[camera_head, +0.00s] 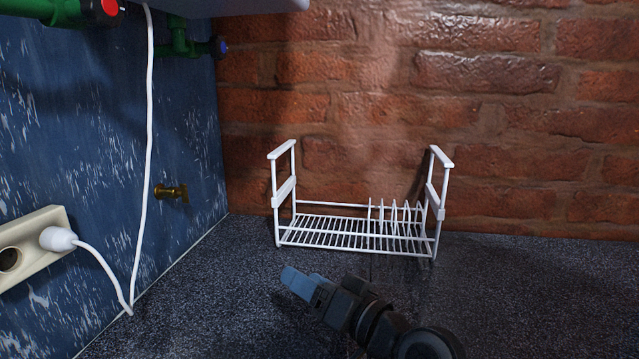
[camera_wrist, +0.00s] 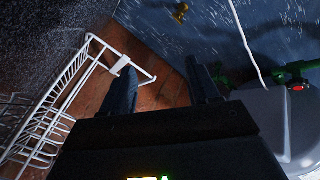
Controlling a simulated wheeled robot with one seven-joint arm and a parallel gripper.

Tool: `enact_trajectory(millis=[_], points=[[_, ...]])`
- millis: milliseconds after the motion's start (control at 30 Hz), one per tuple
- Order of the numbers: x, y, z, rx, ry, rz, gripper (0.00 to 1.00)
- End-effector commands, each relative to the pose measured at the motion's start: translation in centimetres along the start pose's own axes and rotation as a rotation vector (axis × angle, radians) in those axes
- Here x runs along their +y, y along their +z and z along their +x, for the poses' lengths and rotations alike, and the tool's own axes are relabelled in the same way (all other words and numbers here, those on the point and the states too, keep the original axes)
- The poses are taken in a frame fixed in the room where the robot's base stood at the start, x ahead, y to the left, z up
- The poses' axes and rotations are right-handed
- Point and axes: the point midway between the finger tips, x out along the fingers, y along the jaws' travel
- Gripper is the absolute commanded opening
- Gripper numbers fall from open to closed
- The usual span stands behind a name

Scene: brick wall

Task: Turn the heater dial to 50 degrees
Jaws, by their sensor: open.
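My gripper (camera_head: 300,285) is low in front of the dish rack in the head view, its tips pointing up and left. In the wrist view my gripper (camera_wrist: 162,84) shows two dark fingers spread apart with nothing between them. The pale underside of what looks like the heater (camera_head: 235,6) is cut off at the top of the head view. In the wrist view a rounded light-grey body, likely the heater (camera_wrist: 284,120), fills the right edge. I cannot make out a heater dial or its scale in either view.
A white wire dish rack (camera_head: 340,232) stands on the dark counter by the brick wall. Green pipes carry a red knob (camera_head: 110,7) and a blue knob (camera_head: 222,46). A white cable (camera_head: 146,150) hangs down to a socket (camera_head: 30,245). A brass fitting (camera_head: 172,192) sticks out of the blue wall.

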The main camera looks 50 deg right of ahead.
Motion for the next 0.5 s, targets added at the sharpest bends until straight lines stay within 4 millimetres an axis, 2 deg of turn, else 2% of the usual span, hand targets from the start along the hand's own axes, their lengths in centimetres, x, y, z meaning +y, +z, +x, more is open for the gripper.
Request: enact_trajectory(millis=[33,200,500], points=[[-0.3,-1.9,1.1,0.013,-0.025,0.004,0.6],[-1.6,-7.4,3.8,0.021,-0.114,0.013,0.6],[-5.1,-17.8,6.1,0.014,-0.281,-0.031,0.6]])
